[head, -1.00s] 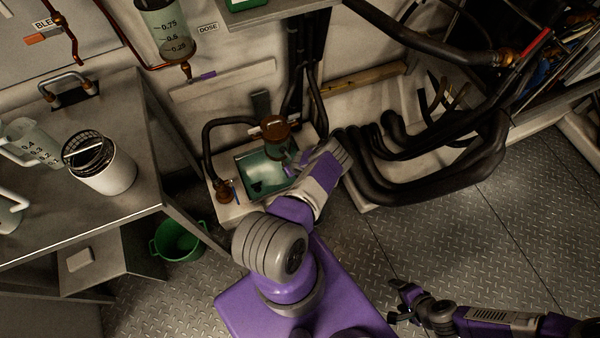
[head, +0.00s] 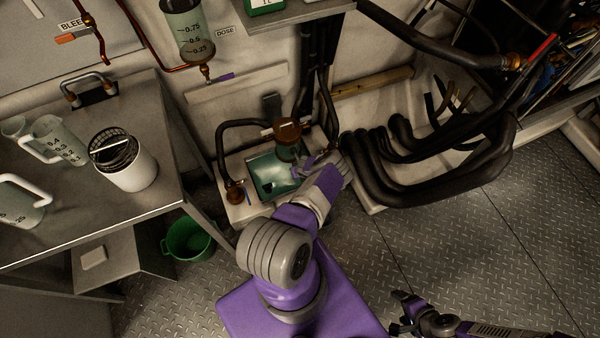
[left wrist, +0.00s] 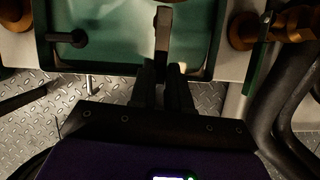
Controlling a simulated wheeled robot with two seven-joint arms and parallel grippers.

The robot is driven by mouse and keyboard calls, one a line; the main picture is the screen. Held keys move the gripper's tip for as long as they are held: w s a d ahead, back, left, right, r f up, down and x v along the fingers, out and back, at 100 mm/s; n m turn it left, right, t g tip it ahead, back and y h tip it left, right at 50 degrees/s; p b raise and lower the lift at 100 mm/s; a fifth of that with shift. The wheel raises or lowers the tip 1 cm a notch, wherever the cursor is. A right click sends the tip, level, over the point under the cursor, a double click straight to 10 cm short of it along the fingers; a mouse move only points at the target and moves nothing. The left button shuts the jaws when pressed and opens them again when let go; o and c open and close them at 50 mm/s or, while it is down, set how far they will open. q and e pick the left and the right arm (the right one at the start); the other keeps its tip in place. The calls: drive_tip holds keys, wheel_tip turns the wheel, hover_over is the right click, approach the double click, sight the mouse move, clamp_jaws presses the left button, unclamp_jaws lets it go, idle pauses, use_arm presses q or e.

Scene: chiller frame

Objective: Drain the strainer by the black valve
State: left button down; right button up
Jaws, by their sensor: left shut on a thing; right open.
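The strainer (head: 287,147), a small bowl with a brown top, stands above a green basin (head: 257,176) by the back wall. My left gripper (head: 303,171) reaches in beside and below the strainer, with its fingertips partly hidden in the head view. In the left wrist view my left gripper (left wrist: 163,80) is shut on a narrow flat lever (left wrist: 162,32) over the green basin (left wrist: 110,58). My right gripper (head: 398,312) is open and empty above the floor at the lower right.
A brass fitting (left wrist: 243,31) with a green handle (left wrist: 258,70) is right of the lever. Thick black hoses (head: 430,175) run right of the basin. A steel table (head: 165,120) holds a white basket container (head: 138,178) and jugs. A green bucket (head: 190,240) stands on the floor.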

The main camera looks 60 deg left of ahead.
use_arm(q)
drive_tip(key=c, duration=1.2)
unclamp_jaws()
drive_tip(key=shift+s+a, duration=0.1)
drive_tip(key=shift+s, duration=0.4)
drive_tip(key=shift+o, duration=0.5)
drive_tip(key=shift+w, duration=0.15)
drive_tip(key=shift+d+r+p, duration=0.25)
drive_tip(key=shift+r+p, duration=0.25)
drive_tip(key=shift+p, duration=0.1)
drive_tip(key=p+v, duration=0.5)
drive_tip(key=v, duration=0.1)
drive_tip(key=shift+r, duration=0.2)
drive_tip(key=shift+d, duration=0.1)
